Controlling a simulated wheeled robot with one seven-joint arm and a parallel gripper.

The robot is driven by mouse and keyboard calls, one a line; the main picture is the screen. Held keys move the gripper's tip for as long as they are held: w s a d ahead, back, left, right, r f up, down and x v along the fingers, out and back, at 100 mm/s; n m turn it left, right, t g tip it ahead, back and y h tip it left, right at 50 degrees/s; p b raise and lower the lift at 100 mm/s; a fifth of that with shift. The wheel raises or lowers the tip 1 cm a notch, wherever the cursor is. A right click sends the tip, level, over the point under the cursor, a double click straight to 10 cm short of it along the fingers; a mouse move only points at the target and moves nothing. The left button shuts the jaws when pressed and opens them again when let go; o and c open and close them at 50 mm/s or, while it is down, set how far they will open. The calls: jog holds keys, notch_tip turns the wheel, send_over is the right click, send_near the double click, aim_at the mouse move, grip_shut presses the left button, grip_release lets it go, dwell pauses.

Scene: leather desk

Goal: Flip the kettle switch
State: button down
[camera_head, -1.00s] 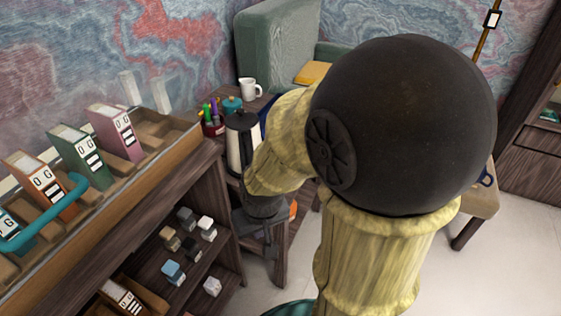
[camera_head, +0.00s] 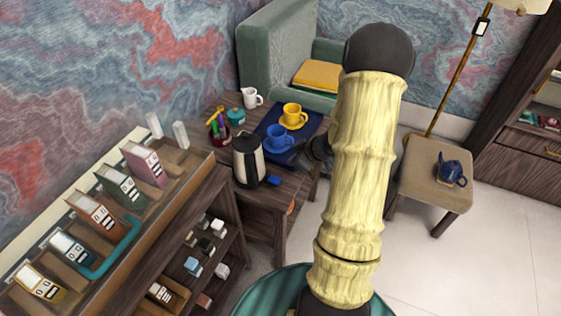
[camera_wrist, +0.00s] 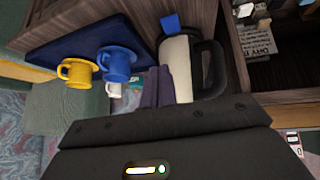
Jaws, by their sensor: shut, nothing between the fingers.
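The kettle (camera_head: 246,163) stands upright on the wooden side table, pale-bodied with a black lid and black handle. My gripper (camera_head: 299,158) is beside the table, to the right of the kettle and apart from the switch. Its fingers (camera_wrist: 158,72) are shut and empty. Part of the gripper is hidden by my arm.
A dark blue tray (camera_head: 263,128) holds a yellow cup (camera_head: 292,113) and a blue cup (camera_head: 278,136) behind the kettle. A white mug (camera_head: 250,98) and pen holder (camera_head: 218,130) stand nearby. A shelf with binders (camera_head: 122,186) is left.

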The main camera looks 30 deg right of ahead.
jog(key=s+y+p, duration=0.1)
jog(key=s+d+r+n+y+p, duration=0.1)
jog(key=shift+s+y, duration=0.25)
jog(key=shift+y, duration=0.05)
jog(key=b, duration=0.2)
send_over(273, 179)
jog(key=s+d, duration=0.2)
notch_tip(273, 179, down, 7)
jog(key=shift+s+a+f, duration=0.1)
jog(key=shift+s+a, duration=0.05)
notch_tip(273, 179, down, 2)
jog(key=shift+f, duration=0.9)
jog(key=shift+f+b, duration=0.1)
jog(key=shift+b, duration=0.2)
